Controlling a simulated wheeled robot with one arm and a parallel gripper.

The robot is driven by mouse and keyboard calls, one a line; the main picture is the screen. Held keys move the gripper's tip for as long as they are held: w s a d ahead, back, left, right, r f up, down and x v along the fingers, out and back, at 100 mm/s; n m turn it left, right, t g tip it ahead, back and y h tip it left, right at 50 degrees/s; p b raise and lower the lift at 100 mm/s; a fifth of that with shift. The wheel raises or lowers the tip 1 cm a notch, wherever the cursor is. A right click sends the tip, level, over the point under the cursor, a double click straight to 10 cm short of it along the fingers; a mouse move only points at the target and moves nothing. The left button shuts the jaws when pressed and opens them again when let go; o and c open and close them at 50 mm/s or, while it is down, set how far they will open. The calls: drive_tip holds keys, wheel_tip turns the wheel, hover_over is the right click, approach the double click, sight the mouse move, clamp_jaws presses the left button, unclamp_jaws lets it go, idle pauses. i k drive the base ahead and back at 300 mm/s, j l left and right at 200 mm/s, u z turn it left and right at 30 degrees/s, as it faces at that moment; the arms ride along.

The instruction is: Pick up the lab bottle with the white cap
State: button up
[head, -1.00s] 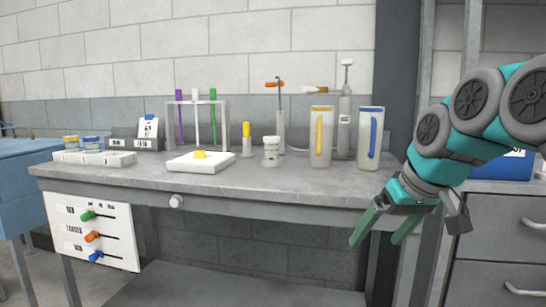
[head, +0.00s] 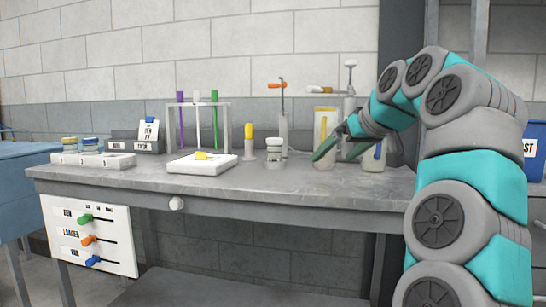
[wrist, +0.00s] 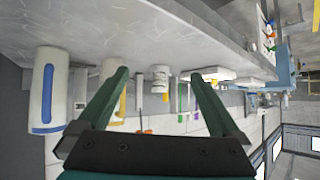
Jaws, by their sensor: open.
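The lab bottle with the white cap (head: 274,153) is a small pale jar standing upright on the grey bench, right of the yellow-capped tube. In the wrist view, which is upside down, the bottle (wrist: 160,79) appears between the two fingers, farther off. My gripper (head: 331,158) is open and empty, its green fingers pointing down and left above the bench, to the right of the bottle. The fingers also show in the wrist view (wrist: 160,73), spread apart and not touching the bottle.
A yellow-handled container (head: 322,120) and a blue-striped container (head: 374,163) are partly hidden by my gripper. A yellow-capped tube (head: 248,140), a white pad with a yellow block (head: 201,165) and a tube rack (head: 228,125) stand left. The bench front (head: 290,185) is clear.

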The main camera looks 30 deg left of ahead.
sight(274, 151)
drive_tip(key=i+j, duration=0.2)
drive_tip(key=j, duration=0.15)
drive_tip(key=i+j, duration=0.2)
drive_tip(key=j, duration=0.15)
drive_tip(key=i+j, duration=0.25)
drive_tip(key=j, duration=0.1)
